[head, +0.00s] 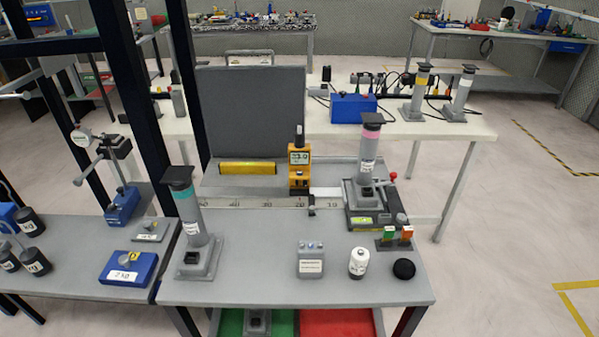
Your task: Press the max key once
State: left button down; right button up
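A yellow handheld meter (300,167) stands upright at the back middle of the grey workbench, with a dark probe on top. Its lit display (300,157) shows digits, which look like 73.0 but are too small to read surely. Any keys on the meter, the max key among them, are too small to make out. Neither of my grippers is in view.
A scale rail (255,202) crosses the bench before the meter. A teal-banded post (192,220) stands left, a pink-banded post (368,155) right. A grey box (311,260), white bottle (358,262) and black ball (404,269) sit in front. A dark panel (250,112) stands behind.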

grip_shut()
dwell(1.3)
